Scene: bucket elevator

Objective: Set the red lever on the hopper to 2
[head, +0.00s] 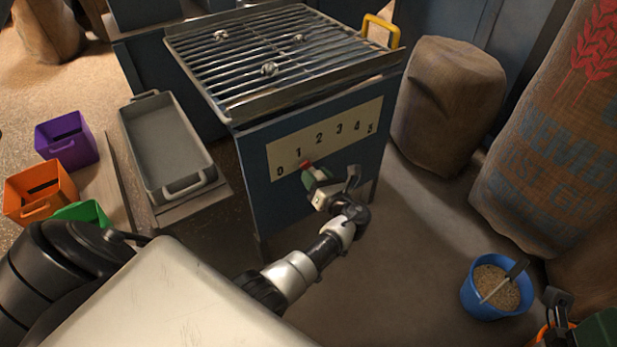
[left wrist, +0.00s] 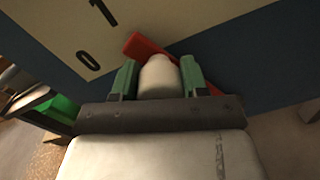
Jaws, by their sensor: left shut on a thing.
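The hopper (head: 250,205) is a blue box under a metal grate, with a cream scale plate (head: 345,122) numbered 0 to 5. A red lever (head: 306,164) shows at the scale's lower left, its visible red part close below the 1. My left gripper (head: 316,177) is at the lever, its green fingers shut on the lever's pale knob (left wrist: 160,76). In the left wrist view the red bar (left wrist: 150,46) runs behind the knob, right of the 0 and 1. Part of my right gripper (head: 590,328) shows at the lower right corner; its jaws are not clear.
A grey tray (head: 130,125) stands left of the hopper. Purple (head: 68,150), orange (head: 20,192) and green (head: 85,212) bins are farther left. Sacks (head: 445,105) stand at the right. A blue bucket (head: 470,296) of grain with a scoop is on the floor.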

